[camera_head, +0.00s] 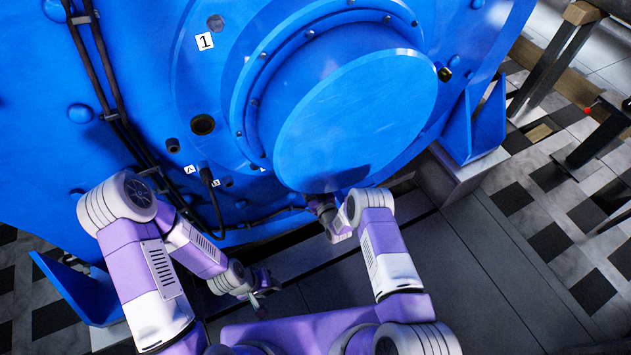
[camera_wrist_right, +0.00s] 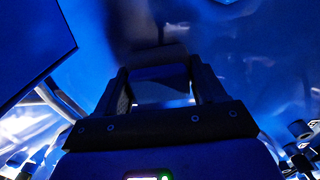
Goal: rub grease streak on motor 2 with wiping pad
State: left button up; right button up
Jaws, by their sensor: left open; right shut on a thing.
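A big blue motor (camera_head: 225,70) fills the upper head view, with a round raised cover (camera_head: 355,110). A label on it reads 1; I see no 2. A darker patch shows low on the cover; I cannot tell grease from shadow. My right gripper (camera_head: 317,203) is at the cover's lower edge, partly hidden. In the right wrist view my right gripper (camera_wrist_right: 162,88) is shut on a dark block, seemingly the wiping pad (camera_wrist_right: 160,75), close to a blue surface; contact is unclear. My left gripper (camera_head: 264,286) is open and empty below the motor.
Dark cables (camera_head: 103,75) run down the motor's left side and along its lower edge. Blue brackets (camera_head: 477,120) stick out at both lower sides. Grey floor plates (camera_head: 465,265) lie below right, clear. A stand with dark legs (camera_head: 550,65) is at the upper right.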

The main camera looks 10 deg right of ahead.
jog(key=shift+s+a+r, duration=0.1)
jog(key=shift+a+r, duration=0.1)
jog(key=shift+a, duration=0.6)
jog(key=shift+s+a+r, duration=0.1)
jog(key=shift+a+r, duration=0.05)
jog(key=shift+a, duration=0.6)
jog(key=a, duration=0.1)
jog(key=s+a, duration=0.1)
jog(key=a, duration=0.1)
jog(key=s+a, duration=0.1)
jog(key=a, duration=0.1)
jog(key=shift+s+a+f, duration=0.1)
jog(key=shift+a, duration=0.15)
jog(key=p+v, duration=0.3)
jog(key=v, duration=0.3)
jog(key=shift+d+f, duration=0.1)
jog(key=shift+f, duration=0.05)
jog(key=shift+s, duration=0.1)
